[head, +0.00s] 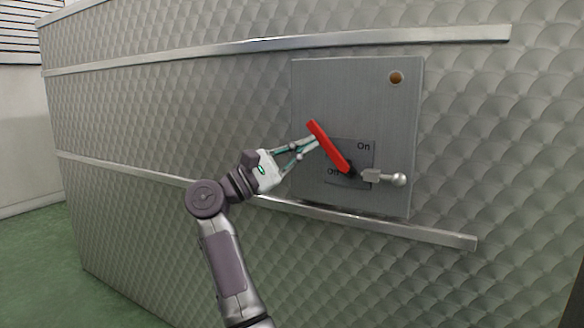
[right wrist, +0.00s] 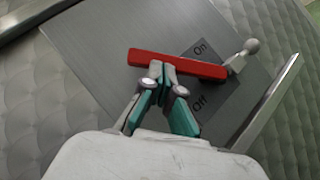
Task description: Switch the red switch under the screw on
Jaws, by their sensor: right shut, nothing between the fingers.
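The red switch (head: 328,146) is a long red handle on a grey panel, below and left of a round brown screw head (head: 396,77). From its black pivot at lower right, the handle slants up and left in the head view. The dark plate (head: 364,160) behind it reads "On" at upper right and "Off" at lower left. My right gripper (head: 316,142) is shut and empty, its fingertips at the left side of the handle. In the right wrist view the fingertips (right wrist: 162,70) overlap the red handle (right wrist: 200,69); I cannot tell whether they touch. My left gripper is out of view.
The grey panel (head: 320,85) is mounted on a quilted metal wall (head: 200,110). A silver ball-ended fitting (head: 398,179) sticks out right of the pivot. Metal rails (head: 440,235) run above and below. Green floor (head: 40,260) is clear at lower left.

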